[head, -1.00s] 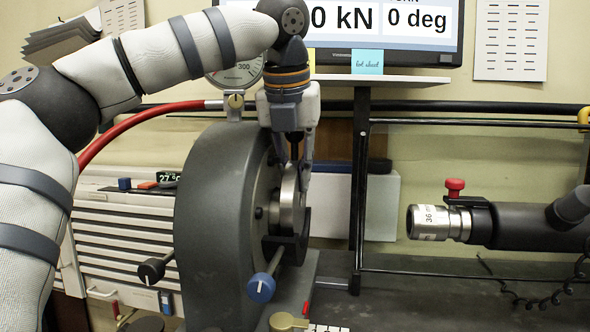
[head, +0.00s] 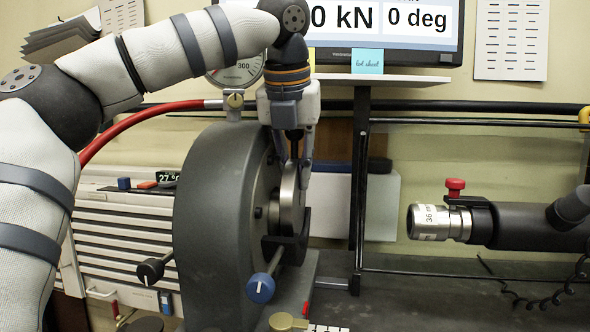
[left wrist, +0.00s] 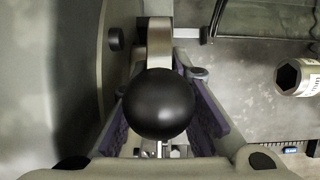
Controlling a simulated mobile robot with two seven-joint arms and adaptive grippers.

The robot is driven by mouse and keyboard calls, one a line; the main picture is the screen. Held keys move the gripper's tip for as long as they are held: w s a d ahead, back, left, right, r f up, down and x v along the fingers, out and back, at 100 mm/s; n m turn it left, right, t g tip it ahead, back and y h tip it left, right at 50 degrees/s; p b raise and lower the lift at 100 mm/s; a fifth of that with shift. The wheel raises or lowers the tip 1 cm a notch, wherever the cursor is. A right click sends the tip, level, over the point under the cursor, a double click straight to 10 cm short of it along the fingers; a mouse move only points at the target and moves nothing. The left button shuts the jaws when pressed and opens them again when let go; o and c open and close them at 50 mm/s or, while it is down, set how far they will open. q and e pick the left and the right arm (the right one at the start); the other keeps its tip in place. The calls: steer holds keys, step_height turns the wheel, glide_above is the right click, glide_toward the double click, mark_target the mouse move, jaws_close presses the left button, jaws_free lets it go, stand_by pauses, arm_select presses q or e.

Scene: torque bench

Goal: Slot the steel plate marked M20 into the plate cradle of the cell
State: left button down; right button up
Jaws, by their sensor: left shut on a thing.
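The steel plate (head: 288,200) is a bright round disc standing on edge in the dark plate cradle (head: 295,248) on the face of the grey round cell (head: 212,215). My left gripper (head: 293,158) points straight down and is shut on the plate's top. In the left wrist view the plate's edge (left wrist: 158,45) shows between the fingers, with a black ball (left wrist: 160,104) in front of it. The M20 mark cannot be read. My right gripper is not in view.
A dark barrel tool with a silver end (head: 430,222) and red knob lies at the right. A shelf post (head: 358,190) stands behind. The bench right of the cell is largely clear.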

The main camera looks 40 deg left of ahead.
mark_target(295, 141)
arm_select(q)
steer(key=shift+s+d+r, duration=0.1)
steer(key=shift+r, duration=2.5)
steer(key=shift+f, duration=0.15)
steer(key=shift+f, duration=0.4)
steer(key=shift+f, duration=2.1)
stand_by(0.9)
steer(key=shift+r, duration=0.15)
stand_by(0.9)
steer(key=shift+r, duration=2.5)
